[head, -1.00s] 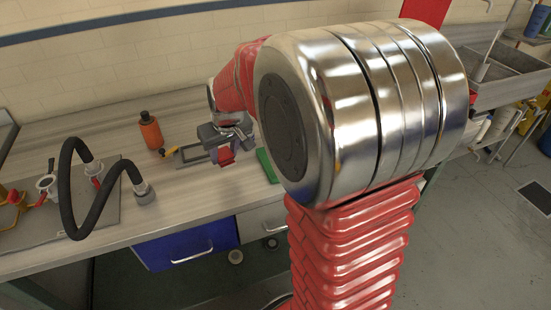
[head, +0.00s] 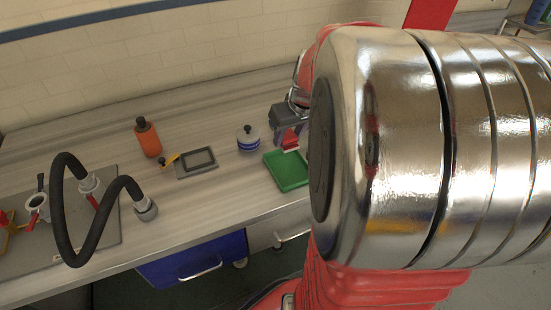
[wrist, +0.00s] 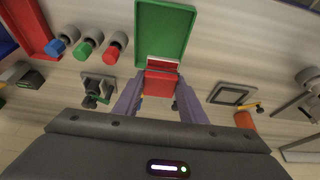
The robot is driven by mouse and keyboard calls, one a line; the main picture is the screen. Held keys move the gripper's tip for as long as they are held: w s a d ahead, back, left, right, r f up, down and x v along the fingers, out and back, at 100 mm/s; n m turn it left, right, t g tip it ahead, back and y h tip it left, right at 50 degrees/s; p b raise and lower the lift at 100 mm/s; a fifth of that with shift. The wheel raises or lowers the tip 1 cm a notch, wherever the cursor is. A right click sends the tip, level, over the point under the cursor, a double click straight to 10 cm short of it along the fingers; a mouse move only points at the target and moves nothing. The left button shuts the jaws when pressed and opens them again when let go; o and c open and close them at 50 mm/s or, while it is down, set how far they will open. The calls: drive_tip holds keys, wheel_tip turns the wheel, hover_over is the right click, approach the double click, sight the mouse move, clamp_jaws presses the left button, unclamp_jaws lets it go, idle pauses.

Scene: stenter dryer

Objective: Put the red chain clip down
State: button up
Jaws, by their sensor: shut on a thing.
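My gripper (wrist: 160,90) is shut on the red chain clip (wrist: 160,83), which sits between its two purple fingers. In the head view the clip (head: 287,135) shows as a red block under my dark gripper (head: 290,120), partly hidden by it. A green tray (wrist: 188,20) lies just beyond the clip in the wrist view, and the clip overlaps its end in the picture. In the head view the green tray (head: 290,184) lies on the bench just below the clip, partly hidden by my arm. The clip's exact height above the bench is unclear.
A blue-and-white pot (head: 248,139), a dark frame (head: 199,161) and an orange bottle (head: 149,138) stand left of my gripper. In the wrist view, a red tray (wrist: 30,30) and blue, green and red knobs (wrist: 87,46) lie left.

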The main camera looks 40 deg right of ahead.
sight(292, 148)
drive_tip(key=shift+d, duration=0.2)
drive_tip(key=shift+s+f, duration=0.1)
drive_tip(key=shift+s, duration=0.05)
drive_tip(key=shift+f, duration=3.05)
drive_tip(key=shift+f, duration=1.85)
drive_tip(key=o, duration=1.2)
drive_tip(key=shift+f, duration=0.1)
drive_tip(key=shift+o, duration=0.2)
